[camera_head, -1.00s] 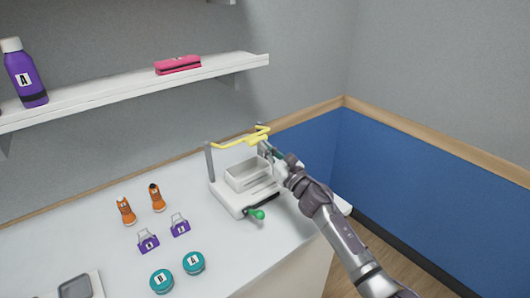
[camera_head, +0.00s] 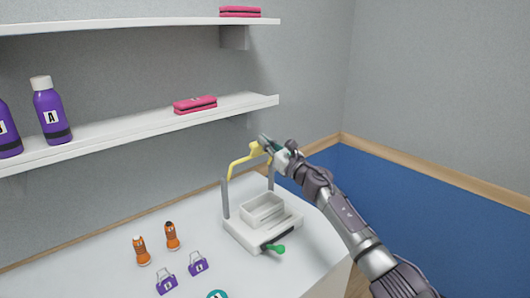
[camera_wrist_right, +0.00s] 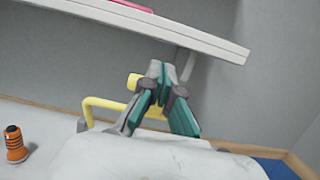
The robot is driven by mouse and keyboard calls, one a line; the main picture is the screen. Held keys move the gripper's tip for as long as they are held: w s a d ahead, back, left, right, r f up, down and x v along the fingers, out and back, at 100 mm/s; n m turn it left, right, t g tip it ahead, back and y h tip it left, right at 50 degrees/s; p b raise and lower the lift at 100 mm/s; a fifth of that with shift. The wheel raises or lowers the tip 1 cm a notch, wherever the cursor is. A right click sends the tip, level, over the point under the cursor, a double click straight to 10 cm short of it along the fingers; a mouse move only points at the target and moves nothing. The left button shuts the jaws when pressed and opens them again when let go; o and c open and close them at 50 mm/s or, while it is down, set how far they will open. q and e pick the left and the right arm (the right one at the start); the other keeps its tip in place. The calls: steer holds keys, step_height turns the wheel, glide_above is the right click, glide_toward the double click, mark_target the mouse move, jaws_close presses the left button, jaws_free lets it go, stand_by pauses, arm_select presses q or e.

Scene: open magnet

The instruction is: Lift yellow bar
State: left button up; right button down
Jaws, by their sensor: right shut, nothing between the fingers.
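The yellow bar (camera_head: 243,160) joins two grey uprights of a white device (camera_head: 255,237) on the table. It has a thicker yellow block at its right part, by my right gripper. The bar also shows in the right wrist view (camera_wrist_right: 104,103), partly behind my fingers. My right gripper (camera_head: 262,142) is shut and empty at the bar's right end, with its fingertips close by the yellow block. I cannot tell whether they touch. It also shows in the right wrist view (camera_wrist_right: 161,72). My left gripper is not in view.
The device holds a white open bin (camera_head: 262,209) and has a green-knobbed lever (camera_head: 278,249) in front. A shelf (camera_head: 130,124) with purple bottles (camera_head: 51,110) and a pink case (camera_head: 195,104) hangs above.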

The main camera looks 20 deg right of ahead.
steer(key=shift+w+a+r+g+h+p, duration=0.2)
steer(key=shift+w+r+g, duration=0.2)
steer(key=shift+w, duration=0.25)
steer(key=shift+w+a+r+g+h+p, duration=0.15)
steer(key=shift+w+r+g, duration=0.2)
steer(key=shift+w, duration=0.6)
steer(key=shift+w+a, duration=0.1)
steer(key=shift+w, duration=0.05)
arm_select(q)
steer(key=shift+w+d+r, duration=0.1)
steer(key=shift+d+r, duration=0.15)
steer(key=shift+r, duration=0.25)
